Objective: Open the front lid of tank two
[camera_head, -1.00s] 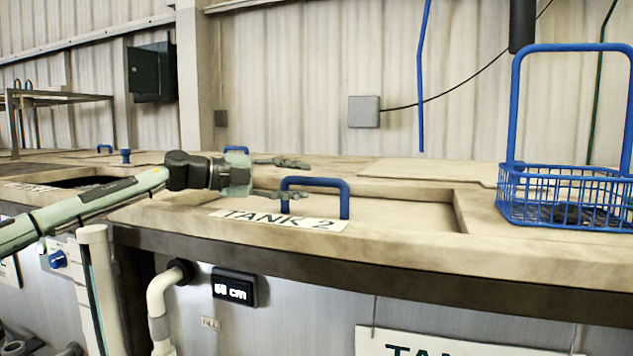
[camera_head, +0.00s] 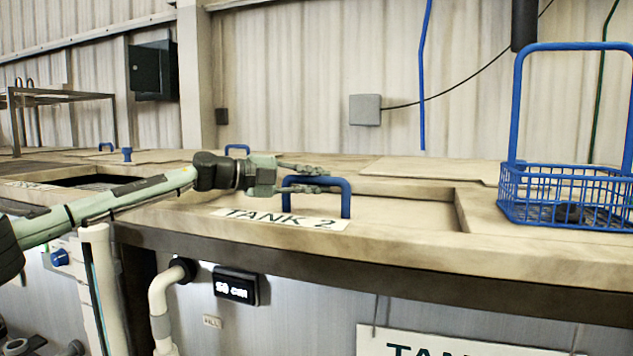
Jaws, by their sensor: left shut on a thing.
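The front lid of tank two (camera_head: 408,211) is a flat beige panel set in a recess of the tank top. It lies flat. A blue bar handle (camera_head: 347,205) stands up on it, just behind the "TANK 2" label (camera_head: 281,219). My left gripper (camera_head: 322,179) comes in from the left, its fingers level and pointing right. Its fingers are shut on the upper part of the blue handle, near its left end. My right gripper does not show.
A blue wire basket (camera_head: 566,196) with dark pieces in it stands on the tank top at the right. Another blue handle (camera_head: 237,148) stands farther back. An opening (camera_head: 95,181) lies at the left.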

